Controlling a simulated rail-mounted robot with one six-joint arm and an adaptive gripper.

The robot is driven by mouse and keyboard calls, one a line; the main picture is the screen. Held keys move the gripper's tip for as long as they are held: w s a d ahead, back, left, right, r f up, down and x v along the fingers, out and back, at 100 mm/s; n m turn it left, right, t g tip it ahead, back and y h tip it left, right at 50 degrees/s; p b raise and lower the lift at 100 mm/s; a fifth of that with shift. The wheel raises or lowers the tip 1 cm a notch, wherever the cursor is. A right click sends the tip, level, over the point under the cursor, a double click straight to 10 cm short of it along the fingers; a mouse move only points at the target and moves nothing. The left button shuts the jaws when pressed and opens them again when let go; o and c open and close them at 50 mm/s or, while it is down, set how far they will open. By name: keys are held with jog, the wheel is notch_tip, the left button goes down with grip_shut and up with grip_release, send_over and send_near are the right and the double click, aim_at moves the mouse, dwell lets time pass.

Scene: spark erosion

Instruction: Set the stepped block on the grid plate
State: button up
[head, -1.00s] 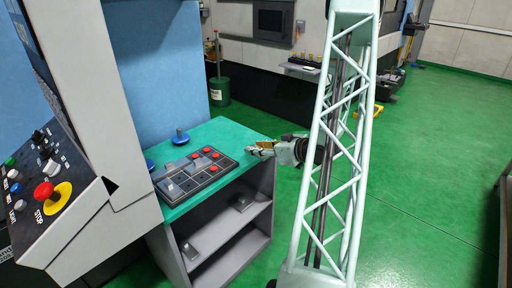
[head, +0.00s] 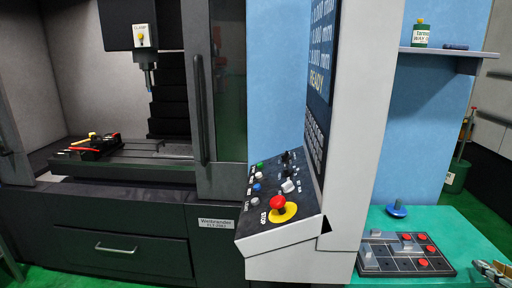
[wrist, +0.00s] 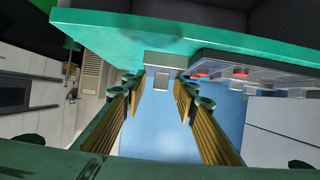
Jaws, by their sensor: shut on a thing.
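My gripper (wrist: 161,88) is shut on a small pale grey block (wrist: 160,64), which shows between the fingertips in the wrist view. Its shape suggests a step, but part is hidden by the fingers. In the head view only the tip of my gripper (head: 493,271) shows, at the lower right edge, just right of a dark plate divided into a grid (head: 405,266). This plate lies on the green bench top (head: 450,222) and carries several red-topped and grey pieces. It also shows in the wrist view (wrist: 270,62), beside the held block.
A blue knob-like item (head: 397,210) stands behind the plate. A slanted control panel (head: 285,200) with a red stop button juts out left of the bench. Further left is the open machine (head: 130,150), with red and black parts (head: 90,147) on its table.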

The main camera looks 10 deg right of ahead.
jog(key=shift+w+d+r, duration=0.1)
jog(key=shift+w+r, duration=0.3)
jog(key=shift+r, duration=0.1)
jog(key=w+a+r+m+g+h, duration=0.1)
jog(key=w+r+m+h, duration=0.15)
jog(key=r, duration=0.55)
jog(key=w+a+r+m+h, duration=0.1)
jog(key=w+a+r, duration=0.1)
jog(key=w+r, duration=0.35)
jog(key=w+a+r+m+g+h, duration=0.1)
jog(key=r+h, duration=0.1)
jog(key=r, duration=0.7)
jog(key=a+r+m+g, duration=0.1)
jog(key=a+r, duration=0.6)
jog(key=r, duration=0.1)
jog(key=shift+w+a+h, duration=0.15)
jog(key=shift+h, duration=0.3)
jog(key=shift+m, duration=0.25)
